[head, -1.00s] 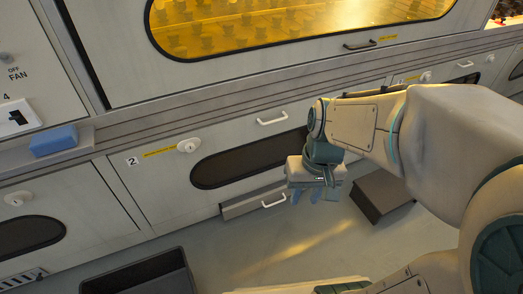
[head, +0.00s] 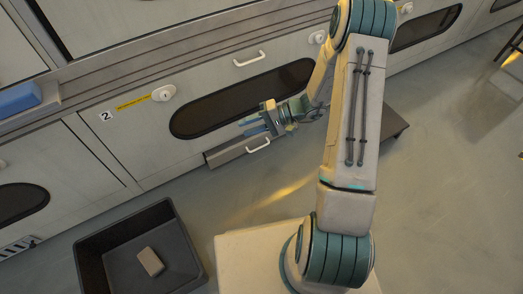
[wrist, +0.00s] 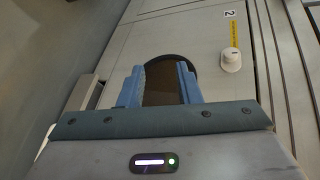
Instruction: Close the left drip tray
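The left drip tray (head: 232,153) is a low grey drawer at the foot of the cabinet panel marked 2. It has a pale bar handle (head: 258,145) and its front stands a little out from the cabinet. Part of it seems to show at the left of the wrist view (wrist: 87,92). My gripper (head: 251,127) is just above the tray in the head view, pointing left along the cabinet front. Its two blue fingers are apart and empty in the wrist view (wrist: 160,83), with the dark oval window behind them. I cannot tell whether it touches anything.
A dark low box-like piece (head: 395,123), partly hidden by my arm, juts over the floor to the right. A black open bin (head: 90,268) holding a tan block (head: 151,262) stands front left. A blue block (head: 18,99) lies on the ledge. Floor before the tray is clear.

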